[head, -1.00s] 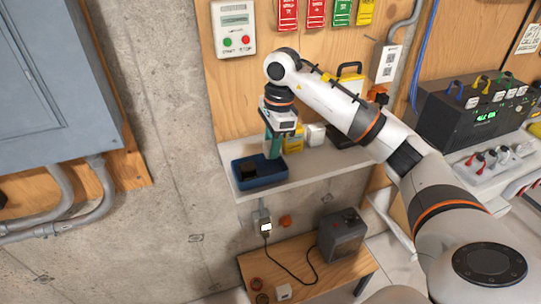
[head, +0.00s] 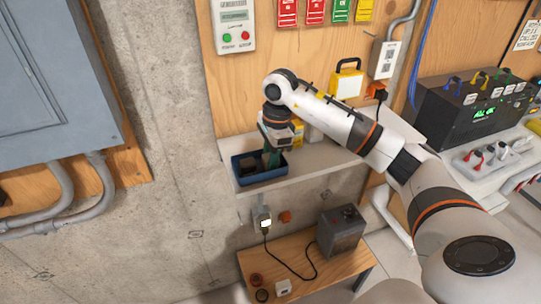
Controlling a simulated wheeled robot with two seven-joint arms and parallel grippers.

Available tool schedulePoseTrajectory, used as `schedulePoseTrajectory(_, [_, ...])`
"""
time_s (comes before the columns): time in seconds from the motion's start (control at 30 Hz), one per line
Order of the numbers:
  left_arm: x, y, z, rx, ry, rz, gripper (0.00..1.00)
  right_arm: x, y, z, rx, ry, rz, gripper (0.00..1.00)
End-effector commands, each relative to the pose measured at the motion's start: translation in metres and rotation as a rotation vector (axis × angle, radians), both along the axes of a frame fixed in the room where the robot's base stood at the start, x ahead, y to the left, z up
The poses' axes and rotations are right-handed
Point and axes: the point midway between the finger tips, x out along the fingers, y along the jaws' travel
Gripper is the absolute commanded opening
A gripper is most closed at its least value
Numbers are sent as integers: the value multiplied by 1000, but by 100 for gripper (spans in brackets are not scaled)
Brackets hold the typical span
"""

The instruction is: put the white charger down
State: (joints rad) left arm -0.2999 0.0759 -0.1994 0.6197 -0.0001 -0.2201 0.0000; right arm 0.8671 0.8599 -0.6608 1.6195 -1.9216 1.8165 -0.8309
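My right gripper (head: 271,157) points down into the blue bin (head: 262,179) on the shelf. Its fingers are small and partly hidden by the bin; I cannot tell whether they are apart or hold anything. No white charger shows clearly between them. A white block (head: 314,133) stands on the shelf behind my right arm, partly hidden. Another small white block (head: 283,288) sits on the low wooden bench (head: 300,262). I cannot tell which, if either, is the charger. My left gripper is not in view.
Dark items (head: 247,164) lie in the bin. A yellow box (head: 297,131) stands behind the gripper. A plugged-in device (head: 264,220) hangs below the shelf, its black cable running over the bench to a grey box (head: 341,231). The shelf's front right is clear.

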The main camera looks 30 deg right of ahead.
Motion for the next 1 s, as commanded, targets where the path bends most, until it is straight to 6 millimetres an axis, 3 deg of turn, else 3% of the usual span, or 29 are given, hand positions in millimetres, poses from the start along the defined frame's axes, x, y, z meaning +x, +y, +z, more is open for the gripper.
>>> schedulePoseTrajectory(0.03, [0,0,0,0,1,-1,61,0,0,1,0,0,0,35])
schedulePoseTrajectory(0.13, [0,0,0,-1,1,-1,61,0,0,1,0,0,0,50])
schedulePoseTrajectory(0.43, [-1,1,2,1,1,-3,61,0,0,2,0,0,0,50])
schedulePoseTrajectory(0.6, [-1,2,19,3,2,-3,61,0,0,20,1,1,0,50])
schedulePoseTrajectory(0.63, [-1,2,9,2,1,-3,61,1,-1,20,0,-4,0,50])
schedulePoseTrajectory(0.9, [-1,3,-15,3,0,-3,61,-1,-9,81,-1,-7,-1,50])
schedulePoseTrajectory(1.0, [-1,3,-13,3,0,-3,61,-2,-12,103,-1,-5,-3,50])
